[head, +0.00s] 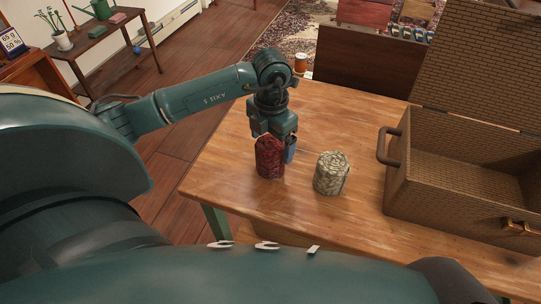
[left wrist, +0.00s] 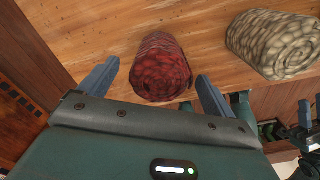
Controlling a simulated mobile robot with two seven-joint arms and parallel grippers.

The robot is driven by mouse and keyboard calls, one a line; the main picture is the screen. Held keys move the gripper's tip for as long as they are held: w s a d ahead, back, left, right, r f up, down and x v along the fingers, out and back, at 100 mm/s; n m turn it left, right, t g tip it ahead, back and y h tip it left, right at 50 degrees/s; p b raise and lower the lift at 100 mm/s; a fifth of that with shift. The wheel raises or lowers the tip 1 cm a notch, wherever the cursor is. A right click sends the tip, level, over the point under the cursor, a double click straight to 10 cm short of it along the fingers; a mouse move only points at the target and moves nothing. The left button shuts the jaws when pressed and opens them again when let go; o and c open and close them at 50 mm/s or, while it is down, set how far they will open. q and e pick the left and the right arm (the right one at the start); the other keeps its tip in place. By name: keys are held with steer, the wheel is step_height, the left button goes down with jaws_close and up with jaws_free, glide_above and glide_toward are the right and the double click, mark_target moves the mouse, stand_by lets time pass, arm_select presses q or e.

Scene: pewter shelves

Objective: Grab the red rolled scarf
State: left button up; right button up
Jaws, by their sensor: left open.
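The red rolled scarf (head: 269,157) stands on the wooden table near its left side. It also shows in the left wrist view (left wrist: 161,68), between and just beyond my fingertips. My left gripper (head: 276,146) is over the scarf with its fingers pointing down. It is open, with one blue-grey finger at each side in the left wrist view (left wrist: 155,80), and nothing is clamped. Whether a finger touches the scarf I cannot tell.
A cream rolled scarf (head: 332,173) stands just right of the red one. A large open wicker box (head: 440,205) with a raised lid fills the table's right side. The table top (head: 225,165) is bare left of the red scarf.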

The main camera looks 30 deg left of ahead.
arm_select(q)
steer(key=f, duration=0.5)
steer(key=shift+s+f, duration=0.25)
steer(key=shift+f, duration=0.1)
steer(key=c, duration=1.1)
steer(key=shift+r, duration=0.1)
steer(key=shift+c, duration=0.2)
